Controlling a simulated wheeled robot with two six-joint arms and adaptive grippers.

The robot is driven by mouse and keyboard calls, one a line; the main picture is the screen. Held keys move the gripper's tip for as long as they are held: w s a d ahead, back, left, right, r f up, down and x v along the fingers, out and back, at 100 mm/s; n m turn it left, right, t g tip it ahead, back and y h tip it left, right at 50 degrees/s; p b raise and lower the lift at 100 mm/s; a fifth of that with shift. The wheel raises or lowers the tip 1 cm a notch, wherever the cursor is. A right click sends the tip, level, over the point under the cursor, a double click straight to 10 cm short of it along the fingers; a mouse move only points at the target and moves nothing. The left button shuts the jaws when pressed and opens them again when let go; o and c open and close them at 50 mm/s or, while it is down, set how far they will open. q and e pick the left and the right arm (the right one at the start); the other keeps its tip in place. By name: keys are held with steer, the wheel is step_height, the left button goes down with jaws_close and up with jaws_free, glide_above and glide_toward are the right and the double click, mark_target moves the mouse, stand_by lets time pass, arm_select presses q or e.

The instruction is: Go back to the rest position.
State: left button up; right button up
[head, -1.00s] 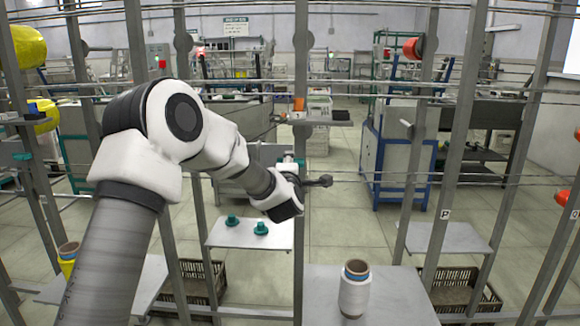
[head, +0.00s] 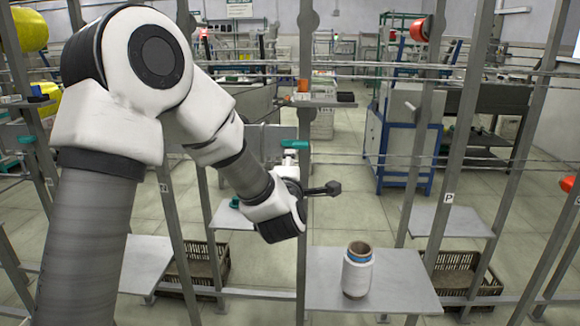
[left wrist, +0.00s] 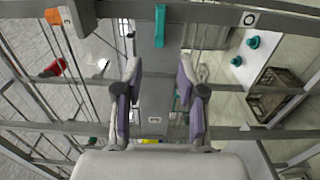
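My left arm comes in from the left in the head view, bent at its white elbow, its wrist in front of the middle grey post. My left gripper's fingers (left wrist: 160,98) show in the left wrist view. They stand apart with nothing between them, facing the post (left wrist: 151,70). In the head view the wrist hides most of the gripper. My right gripper is in neither view.
A white spool (head: 357,273) with a blue band stands upright on a grey shelf (head: 405,285) right of the post. A teal piece (head: 294,144) sits on the post above the wrist. Brown crates (head: 466,272) stand low behind. Posts and horizontal bars surround the arm.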

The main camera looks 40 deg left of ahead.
arm_select(q)
steer(key=shift+f, duration=0.15)
steer(key=s+d+f+m+g+h+p, duration=0.1)
steer(key=s+d+f+m+g+h, duration=0.15)
steer(key=f, duration=0.85)
steer(key=s+d+f+m+g+h+p, duration=0.1)
steer(key=s+d+f+m+g+p, duration=0.2)
steer(key=f, duration=0.8)
steer(key=s+d+f+m+g+h, duration=0.1)
steer(key=s+d+f+m+h, duration=0.3)
steer(key=f, duration=0.6)
steer(key=s+d+f+m+g, duration=0.2)
steer(key=s+m, duration=0.3)
steer(key=s, duration=0.3)
steer(key=s+d+f+m+g+h, duration=0.1)
steer(key=s+f+m+g, duration=0.3)
steer(key=s, duration=0.5)
steer(key=s+d+f+m+g+h+p, duration=0.1)
steer(key=s+d+f+m+g, duration=0.2)
steer(key=s+f+m, duration=0.2)
steer(key=s, duration=0.3)
steer(key=shift+s+d+f+m, duration=0.15)
steer(key=shift+s+f+m, duration=0.1)
steer(key=shift+s+m, duration=0.1)
